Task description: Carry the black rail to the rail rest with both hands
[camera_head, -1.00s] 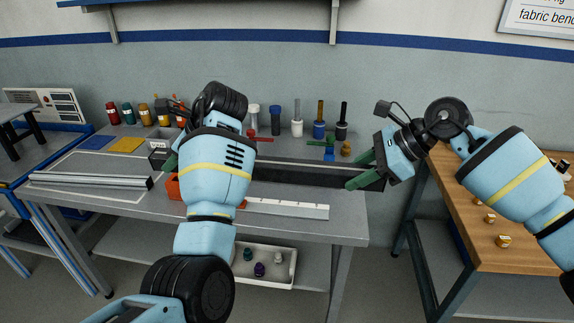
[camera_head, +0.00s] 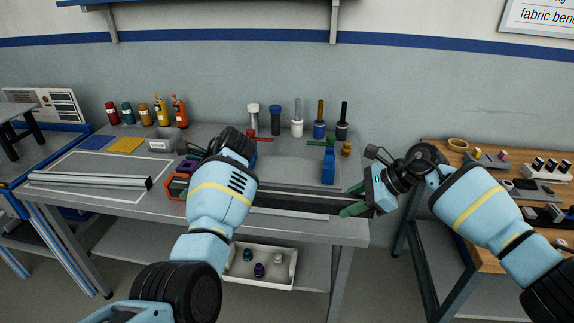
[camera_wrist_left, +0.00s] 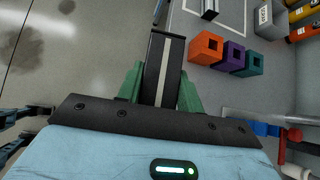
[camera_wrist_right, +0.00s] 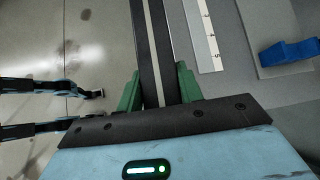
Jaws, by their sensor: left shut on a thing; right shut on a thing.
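The black rail (camera_head: 300,202) has a pale stripe along its top and lies left to right near the front of the grey bench. My right gripper (camera_head: 354,200) is shut on its right part. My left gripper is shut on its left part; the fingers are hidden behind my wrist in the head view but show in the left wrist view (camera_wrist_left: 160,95). The rail also shows in the right wrist view (camera_wrist_right: 148,40). I cannot tell whether it touches anything below. A blue block (camera_head: 328,168) stands behind the rail; I cannot tell whether it belongs to the rail rest.
A white ruler (camera_wrist_right: 203,35) lies beside the rail. Orange (camera_wrist_left: 207,47), purple (camera_wrist_left: 232,56) and teal (camera_wrist_left: 253,63) hollow blocks stand near the rail's left end. Grey bars (camera_head: 90,180) lie at left. Bottles and upright tools line the back; a wooden table (camera_head: 450,200) stands right.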

